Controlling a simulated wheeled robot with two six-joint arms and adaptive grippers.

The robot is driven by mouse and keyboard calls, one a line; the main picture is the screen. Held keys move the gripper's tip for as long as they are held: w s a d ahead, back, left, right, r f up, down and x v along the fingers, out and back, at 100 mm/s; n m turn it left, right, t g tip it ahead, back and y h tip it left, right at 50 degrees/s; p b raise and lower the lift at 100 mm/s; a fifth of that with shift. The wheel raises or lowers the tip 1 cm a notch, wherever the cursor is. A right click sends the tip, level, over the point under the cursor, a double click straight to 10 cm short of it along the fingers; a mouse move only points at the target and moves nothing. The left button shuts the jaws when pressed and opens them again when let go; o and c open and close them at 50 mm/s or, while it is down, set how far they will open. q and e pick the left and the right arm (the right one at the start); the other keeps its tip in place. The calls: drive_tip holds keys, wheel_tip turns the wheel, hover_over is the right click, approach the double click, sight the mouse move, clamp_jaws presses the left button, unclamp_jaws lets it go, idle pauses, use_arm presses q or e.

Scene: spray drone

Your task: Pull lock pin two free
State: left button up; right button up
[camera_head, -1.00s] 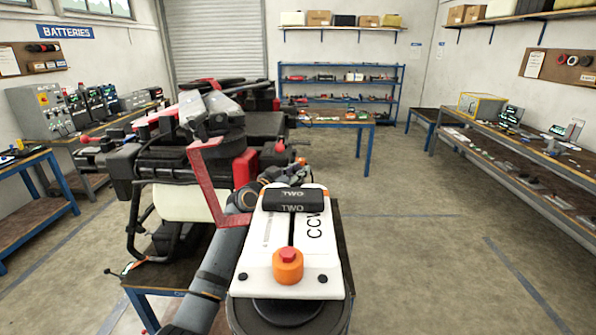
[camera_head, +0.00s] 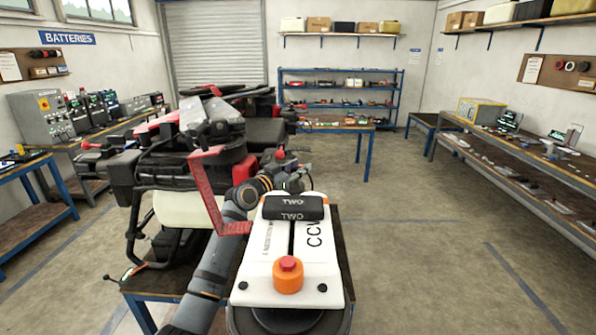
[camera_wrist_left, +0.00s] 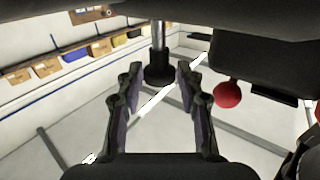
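The dark drone (camera_head: 195,165) with folded arms stands on a blue-legged table at left centre. A red ball knob (camera_head: 280,153) shows at its right side, possibly the head of a lock pin; a red ball (camera_wrist_left: 228,95) also hangs below a dark block in the left wrist view. I cannot tell which pin is two. My left gripper (camera_head: 302,174) is just right of and below the knob. In the left wrist view the gripper (camera_wrist_left: 158,84) is open, its fingers apart and empty, with the red ball outside them to the right. My right gripper is not in view.
A red angled bracket (camera_head: 208,190) stands beside my left arm. A silver rod with a black end (camera_wrist_left: 158,65) shows beyond the fingers. Floor at right is clear.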

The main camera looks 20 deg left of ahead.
use_arm(q)
drive_tip(key=shift+s+f, duration=0.1)
drive_tip(key=shift+f, duration=0.05)
drive_tip(key=shift+s+a, duration=0.2)
drive_tip(key=shift+s, duration=0.05)
drive_tip(key=v, duration=1.1)
drive_tip(key=shift+s, duration=0.2)
